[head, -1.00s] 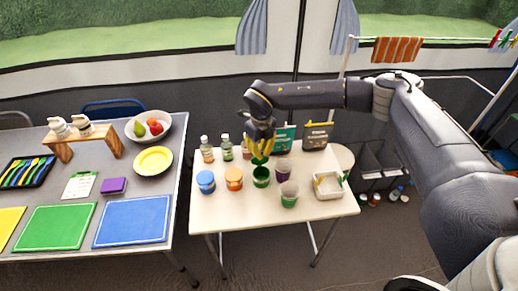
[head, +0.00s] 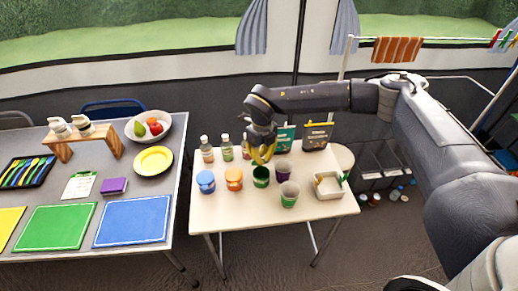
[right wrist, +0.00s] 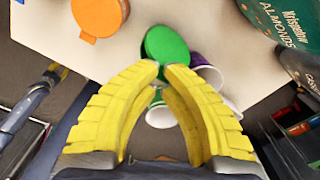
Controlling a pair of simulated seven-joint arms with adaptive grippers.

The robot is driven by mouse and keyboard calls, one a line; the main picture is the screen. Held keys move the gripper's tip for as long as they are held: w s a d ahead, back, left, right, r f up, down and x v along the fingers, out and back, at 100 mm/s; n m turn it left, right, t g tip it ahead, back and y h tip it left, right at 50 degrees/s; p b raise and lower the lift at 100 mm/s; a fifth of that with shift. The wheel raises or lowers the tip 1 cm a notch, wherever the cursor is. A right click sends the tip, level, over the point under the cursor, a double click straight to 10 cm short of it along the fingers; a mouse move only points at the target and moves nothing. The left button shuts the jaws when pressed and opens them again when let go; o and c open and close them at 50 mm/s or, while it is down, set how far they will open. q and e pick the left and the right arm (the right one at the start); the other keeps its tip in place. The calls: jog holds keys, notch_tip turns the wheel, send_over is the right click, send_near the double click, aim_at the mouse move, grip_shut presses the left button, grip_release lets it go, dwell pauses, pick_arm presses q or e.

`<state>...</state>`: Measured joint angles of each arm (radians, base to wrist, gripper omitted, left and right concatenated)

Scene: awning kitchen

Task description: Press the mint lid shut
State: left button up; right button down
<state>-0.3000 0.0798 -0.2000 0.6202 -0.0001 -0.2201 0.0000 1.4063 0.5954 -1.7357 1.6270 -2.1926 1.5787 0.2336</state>
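The mint jar (head: 261,181) is a green container on the white table, between the orange jar and the purple cup. Its round green lid (right wrist: 166,44) shows in the right wrist view just beyond my fingertips. I cannot tell whether the lid is fully down. My right gripper (head: 261,162) hangs right over the mint jar and hides part of its top. In the right wrist view its yellow fingers (right wrist: 162,67) come together at the tips, at the lid's near edge, with nothing seen between them. I cannot tell if they touch. My left gripper is not in view.
An orange jar (head: 234,179) and a blue jar (head: 205,182) stand left of it. A purple cup (head: 283,169) and a grey-and-green cup (head: 289,195) stand close on the right. Bottles (head: 226,147), bags (head: 317,136) and a white bin (head: 328,186) are around. The front table strip is clear.

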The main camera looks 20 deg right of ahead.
jog(key=shift+r, duration=0.15)
jog(key=shift+r, duration=2.85)
